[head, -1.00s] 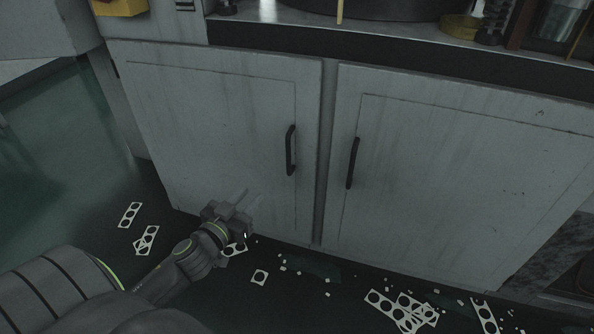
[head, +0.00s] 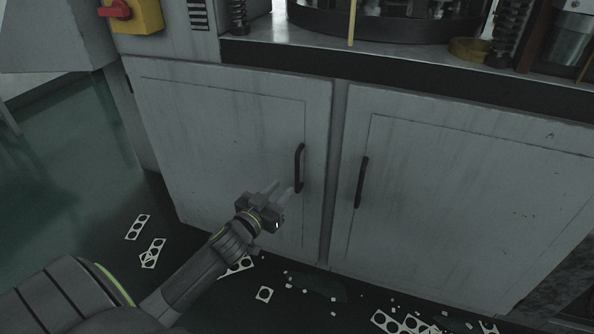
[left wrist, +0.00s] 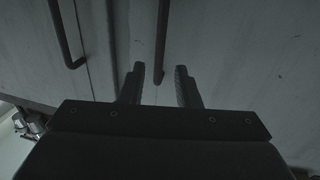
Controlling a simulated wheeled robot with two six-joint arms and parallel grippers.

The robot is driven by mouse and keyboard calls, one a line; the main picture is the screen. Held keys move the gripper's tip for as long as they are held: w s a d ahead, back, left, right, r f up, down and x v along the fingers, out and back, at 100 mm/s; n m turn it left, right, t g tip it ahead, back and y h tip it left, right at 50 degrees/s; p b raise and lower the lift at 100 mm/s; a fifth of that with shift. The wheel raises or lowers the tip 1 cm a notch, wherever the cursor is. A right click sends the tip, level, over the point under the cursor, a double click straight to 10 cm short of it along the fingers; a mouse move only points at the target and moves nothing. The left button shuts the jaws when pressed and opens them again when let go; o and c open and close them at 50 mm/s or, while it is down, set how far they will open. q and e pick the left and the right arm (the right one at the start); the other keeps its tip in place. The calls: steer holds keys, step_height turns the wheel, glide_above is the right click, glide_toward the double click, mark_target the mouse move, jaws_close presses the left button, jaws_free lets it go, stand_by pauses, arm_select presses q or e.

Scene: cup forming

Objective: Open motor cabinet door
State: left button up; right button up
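Two closed pale grey cabinet doors stand side by side under the machine: a left door (head: 215,130) and a right door (head: 455,190). Each has a dark vertical bar handle near the middle seam: the left handle (head: 299,168) and the right handle (head: 361,182). My left gripper (head: 283,189) is open, just left of the left handle's lower part. In the left wrist view its fingers (left wrist: 160,78) are apart, and the end of one handle (left wrist: 161,45) shows between the tips. The other handle (left wrist: 62,38) is off to the left there. My right gripper is out of view.
A black-edged machine table (head: 400,85) overhangs the doors. A yellow switch box with a red knob (head: 132,14) is at the upper left. Punched metal scraps (head: 153,252) and small bits litter the dark floor. The green floor at left is open.

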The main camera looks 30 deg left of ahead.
mark_target(296, 174)
arm_select(q)
steer(key=w, duration=0.7)
steer(key=shift+w+a+f, duration=0.1)
steer(key=shift+w+a, duration=0.05)
steer(key=shift+w, duration=0.85)
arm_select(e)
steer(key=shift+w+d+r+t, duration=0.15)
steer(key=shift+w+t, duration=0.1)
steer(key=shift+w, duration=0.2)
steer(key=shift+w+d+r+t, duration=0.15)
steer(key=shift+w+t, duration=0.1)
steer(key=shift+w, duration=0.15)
arm_select(q)
jaws_close()
